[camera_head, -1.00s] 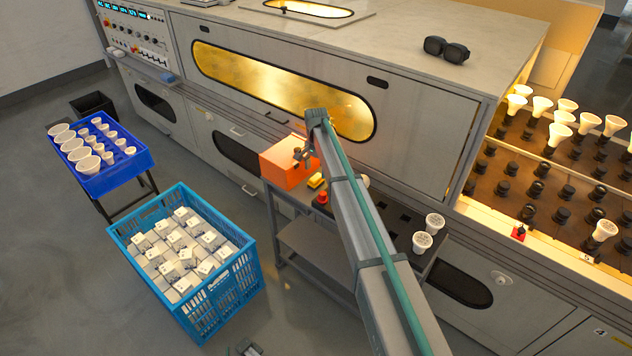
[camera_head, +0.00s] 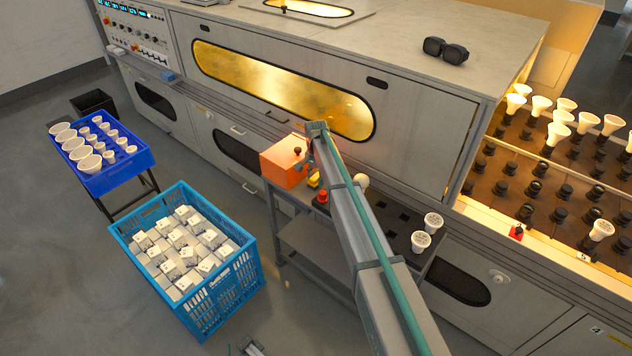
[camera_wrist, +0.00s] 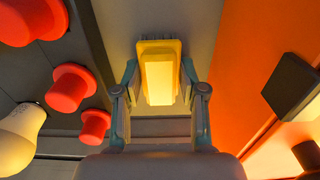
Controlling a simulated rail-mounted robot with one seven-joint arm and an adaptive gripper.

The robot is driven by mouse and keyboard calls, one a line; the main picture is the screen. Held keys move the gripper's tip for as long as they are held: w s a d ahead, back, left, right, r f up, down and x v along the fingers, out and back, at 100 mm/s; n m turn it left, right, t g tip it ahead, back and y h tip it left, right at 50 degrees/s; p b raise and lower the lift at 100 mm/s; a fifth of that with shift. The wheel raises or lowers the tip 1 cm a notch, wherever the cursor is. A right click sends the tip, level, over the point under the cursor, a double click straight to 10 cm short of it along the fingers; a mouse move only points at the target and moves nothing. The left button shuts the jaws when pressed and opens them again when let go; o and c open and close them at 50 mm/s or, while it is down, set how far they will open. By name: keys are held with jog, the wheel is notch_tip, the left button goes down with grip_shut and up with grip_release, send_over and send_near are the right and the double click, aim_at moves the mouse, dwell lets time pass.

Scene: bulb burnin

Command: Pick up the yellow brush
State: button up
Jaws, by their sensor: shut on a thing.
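The yellow brush (camera_head: 313,181) is at the small table beside the orange box, partly hidden by my arm in the head view. In the wrist view the yellow brush (camera_wrist: 159,78) lies between my two fingers, with its dark bristles at the far end. My gripper (camera_wrist: 160,76) is shut on its sides. In the head view my gripper (camera_head: 311,170) is down at the brush, largely covered by my wrist. I cannot tell whether the brush is clear of the tabletop.
The orange box (camera_head: 281,164) stands close on one side. Red knobs (camera_wrist: 72,88) and a white bulb (camera_wrist: 18,135) are on the other side. The table's dark socket panel (camera_head: 397,222) holds two reflector bulbs (camera_head: 427,231). A blue crate (camera_head: 228,290) of boxes stands left.

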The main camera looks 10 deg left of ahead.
grip_shut()
jog(key=shift+r, duration=0.2)
jog(key=shift+r+b, duration=0.5)
jog(key=shift+r, duration=0.15)
jog(key=s+d+r+b, duration=0.3)
jog(key=s+d+r, duration=0.1)
jog(key=s+r, duration=0.7)
jog(key=shift+s+d+r+b, duration=0.2)
jog(key=shift+s+b, duration=0.1)
jog(key=shift+s, duration=0.85)
